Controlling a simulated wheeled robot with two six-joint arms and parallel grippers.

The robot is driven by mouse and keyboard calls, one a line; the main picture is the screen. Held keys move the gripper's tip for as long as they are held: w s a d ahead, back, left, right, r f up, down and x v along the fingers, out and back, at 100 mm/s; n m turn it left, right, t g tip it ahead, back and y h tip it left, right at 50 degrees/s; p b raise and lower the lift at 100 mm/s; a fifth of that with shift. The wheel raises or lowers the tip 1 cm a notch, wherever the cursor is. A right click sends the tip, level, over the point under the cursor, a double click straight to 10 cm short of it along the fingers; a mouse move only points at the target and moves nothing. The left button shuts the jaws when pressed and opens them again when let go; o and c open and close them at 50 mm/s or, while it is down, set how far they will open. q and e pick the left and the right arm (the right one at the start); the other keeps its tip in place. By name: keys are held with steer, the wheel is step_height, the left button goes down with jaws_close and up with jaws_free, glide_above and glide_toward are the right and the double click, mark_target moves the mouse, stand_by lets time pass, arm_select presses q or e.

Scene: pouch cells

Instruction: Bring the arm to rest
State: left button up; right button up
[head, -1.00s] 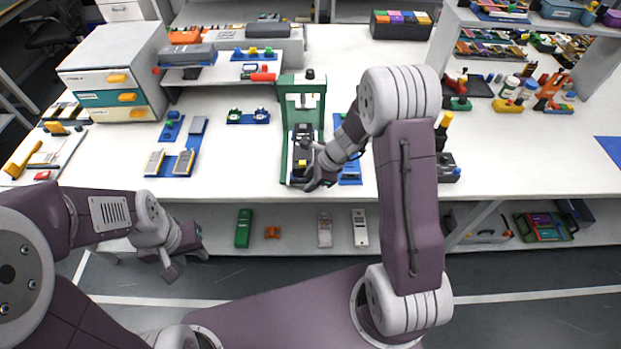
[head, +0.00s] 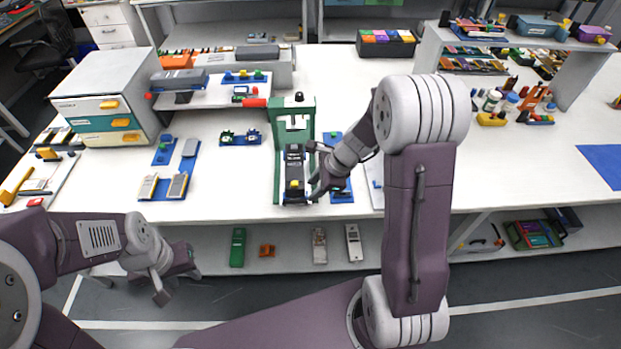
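My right arm reaches over the table from the right side of the head view. Its gripper (head: 314,172) is beside the lower right of a green press (head: 279,160), with its fingers spread and nothing seen between them. I cannot tell whether it touches the press. A dark block with a yellow part (head: 294,170) sits in the press. My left gripper (head: 175,277) hangs low in front of the table's front edge, at the left, with its fingers apart and empty.
A drawer cabinet (head: 97,95) stands at the left of the white table (head: 230,205). Blue trays with grey pieces (head: 178,186) lie near the front edge. A raised shelf (head: 540,50) with tools is at the right. A lower shelf (head: 285,262) holds a green device (head: 238,247).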

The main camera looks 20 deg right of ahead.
steer(key=s+a+r+n, duration=0.4)
steer(key=a+n, duration=0.1)
steer(key=s+d+f+n+g+h, duration=0.2)
steer(key=s+d+n+h, duration=0.1)
steer(key=s+n, duration=0.8)
steer(key=d+n, duration=0.1)
steer(key=n, duration=0.3)
steer(key=shift+d+f+n+h, duration=0.15)
steer(key=shift+d+n+h, duration=0.15)
steer(key=shift+s, duration=0.15)
